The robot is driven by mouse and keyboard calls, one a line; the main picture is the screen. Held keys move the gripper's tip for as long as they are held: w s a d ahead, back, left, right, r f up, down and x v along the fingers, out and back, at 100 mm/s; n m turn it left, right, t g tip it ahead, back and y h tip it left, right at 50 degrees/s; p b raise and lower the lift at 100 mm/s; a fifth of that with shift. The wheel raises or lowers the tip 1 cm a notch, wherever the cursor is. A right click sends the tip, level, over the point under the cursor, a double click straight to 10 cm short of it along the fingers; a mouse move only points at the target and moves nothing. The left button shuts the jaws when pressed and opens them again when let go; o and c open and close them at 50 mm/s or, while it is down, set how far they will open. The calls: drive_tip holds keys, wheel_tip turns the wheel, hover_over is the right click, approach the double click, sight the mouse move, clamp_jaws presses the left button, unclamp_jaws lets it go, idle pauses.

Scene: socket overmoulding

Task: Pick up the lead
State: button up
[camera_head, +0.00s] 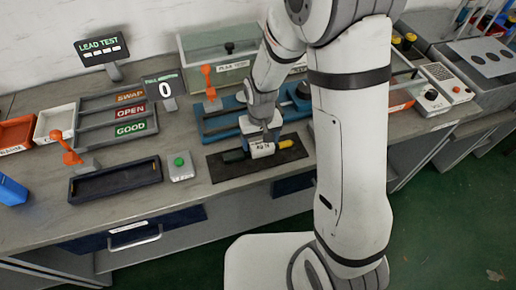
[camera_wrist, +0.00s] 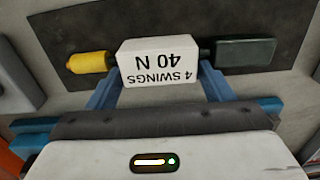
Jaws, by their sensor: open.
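The lead lies on a dark mat (camera_head: 222,171). It has a white block marked "4 SWINGS 40 N" (camera_wrist: 160,62), a yellow end (camera_wrist: 88,62) and a dark green end (camera_wrist: 246,51). In the head view its white middle (camera_head: 262,150) shows just below my gripper (camera_head: 267,136), with the yellow end to the right and the dark end to the left. In the wrist view my gripper (camera_wrist: 161,80) is open, its blue fingers at the left and right sides of the white block. I cannot tell whether they touch it.
A blue fixture (camera_head: 222,124) stands behind the mat. To the left are a green-button box (camera_head: 180,168), an empty dark tray (camera_head: 115,182), a sorting rack (camera_head: 112,118) marked SWAP, OPEN and GOOD, and an orange lever (camera_head: 68,150). A clear-lidded box (camera_head: 215,70) stands at the back.

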drive_tip(key=shift+c, duration=0.5)
drive_tip(key=c, duration=0.7)
drive_tip(key=shift+r, duration=0.1)
